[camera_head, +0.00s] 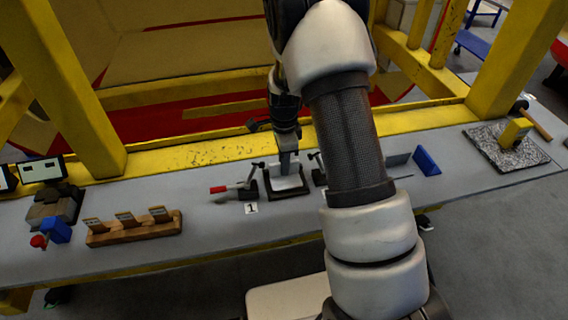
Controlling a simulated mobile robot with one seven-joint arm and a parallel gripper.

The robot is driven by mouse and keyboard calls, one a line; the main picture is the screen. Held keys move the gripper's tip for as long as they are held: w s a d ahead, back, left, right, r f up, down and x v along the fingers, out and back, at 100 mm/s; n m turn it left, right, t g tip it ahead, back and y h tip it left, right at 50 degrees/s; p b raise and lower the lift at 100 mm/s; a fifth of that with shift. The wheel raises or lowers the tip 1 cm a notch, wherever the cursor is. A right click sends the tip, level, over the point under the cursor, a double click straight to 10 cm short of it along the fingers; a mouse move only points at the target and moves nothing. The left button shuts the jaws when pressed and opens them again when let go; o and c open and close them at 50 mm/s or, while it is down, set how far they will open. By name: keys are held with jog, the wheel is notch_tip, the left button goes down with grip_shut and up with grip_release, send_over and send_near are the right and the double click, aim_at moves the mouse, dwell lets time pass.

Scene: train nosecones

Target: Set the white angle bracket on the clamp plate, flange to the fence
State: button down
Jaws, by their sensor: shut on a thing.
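My gripper (288,158) points down over the middle of the bench and is shut on the white angle bracket (287,183). The bracket is pale and small in this view, and its upper part is hidden by the fingers. It is at the dark clamp plate (290,194), inside the plate's outline as seen from here. I cannot tell whether it touches the plate or hangs just above it. The fence is not clear, so I cannot tell how the flange sits against it. A toggle clamp with a red handle (218,189) stands left of the plate.
A second dark clamp (318,160) is right of the plate, partly behind my arm. A tag marked 1 (251,208) lies in front. A wooden rack (135,228) and a blue block (56,230) stand left. A blue piece (427,161) and a granite slab (507,150) are right.

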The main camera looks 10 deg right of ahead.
jog(key=c, duration=1.8)
grip_release()
jog(key=shift+f, duration=0.1)
jog(key=shift+c, duration=0.2)
notch_tip(320, 180, up, 12)
notch_tip(320, 180, up, 8)
jog(key=n+t, duration=0.1)
jog(key=n, duration=0.2)
send_over(286, 184)
jog(key=s+r+n+t, duration=0.2)
jog(key=s+r+n, duration=0.3)
jog(key=s, duration=0.5)
jog(key=s+r+n+t, duration=0.2)
jog(key=s+r+n, duration=0.3)
jog(key=s+n, duration=0.5)
jog(key=shift+s+d+r+t, duration=0.2)
jog(key=shift+s+t, duration=0.1)
jog(key=shift+s, duration=0.25)
